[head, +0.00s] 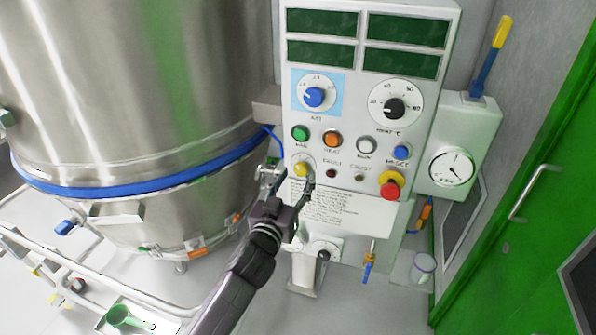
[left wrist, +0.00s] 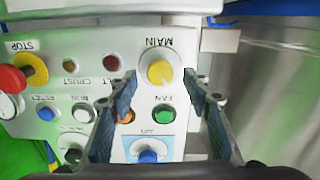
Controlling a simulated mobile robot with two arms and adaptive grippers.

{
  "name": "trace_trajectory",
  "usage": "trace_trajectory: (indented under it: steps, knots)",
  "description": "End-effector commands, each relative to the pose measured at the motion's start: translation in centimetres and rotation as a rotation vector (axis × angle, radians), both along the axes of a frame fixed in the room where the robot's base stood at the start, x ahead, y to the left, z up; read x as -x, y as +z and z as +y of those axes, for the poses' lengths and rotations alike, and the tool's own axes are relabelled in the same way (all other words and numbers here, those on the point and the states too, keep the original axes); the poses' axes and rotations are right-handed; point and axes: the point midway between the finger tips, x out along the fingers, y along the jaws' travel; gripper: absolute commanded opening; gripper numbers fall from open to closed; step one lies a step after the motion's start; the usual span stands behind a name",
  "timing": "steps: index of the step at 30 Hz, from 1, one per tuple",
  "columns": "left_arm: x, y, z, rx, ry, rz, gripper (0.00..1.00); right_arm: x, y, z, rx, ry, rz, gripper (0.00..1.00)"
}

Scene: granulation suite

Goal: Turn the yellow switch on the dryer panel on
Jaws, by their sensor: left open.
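The white dryer panel (head: 345,110) stands upright in front of me. Its yellow switch (head: 302,168) is a small round knob on a pale disc at the panel's lower left. In the left wrist view, where the panel looks upside down, the yellow switch (left wrist: 160,72) sits beside the label MAIN. I cannot tell which way it is turned. My left gripper (head: 291,180) is open and empty, just in front of the switch. In the left wrist view the fingers (left wrist: 160,88) stand on either side of the knob, not closed on it. My right gripper is not in view.
Green (head: 300,133), orange (head: 332,139), white and blue buttons sit close above the switch. A red stop button (head: 391,188) on yellow is to the right. Blue (head: 314,97) and black (head: 394,107) dials are higher. A large steel vessel (head: 140,80) stands left, a green door (head: 530,190) right.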

Motion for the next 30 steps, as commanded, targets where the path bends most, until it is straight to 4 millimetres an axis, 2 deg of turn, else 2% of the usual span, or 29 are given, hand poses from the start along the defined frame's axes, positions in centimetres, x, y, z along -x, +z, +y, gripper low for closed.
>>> trace_trajectory:
  steps: [6, 17, 29, 30]
  knots:
    - [-1.8, 0.0, -0.6, 0.0, 0.001, 0.001, 0.45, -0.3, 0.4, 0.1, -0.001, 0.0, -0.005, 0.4]
    - [-2.2, -0.1, -0.7, 0.0, 0.0, 0.0, 0.45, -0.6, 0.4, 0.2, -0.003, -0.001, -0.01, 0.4]
    - [-2.1, -0.1, -0.7, 0.0, 0.0, 0.0, 0.03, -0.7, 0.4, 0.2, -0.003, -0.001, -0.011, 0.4]
    - [-2.1, -0.1, -0.7, 0.0, 0.0, 0.0, 0.03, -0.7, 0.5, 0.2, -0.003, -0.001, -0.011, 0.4]
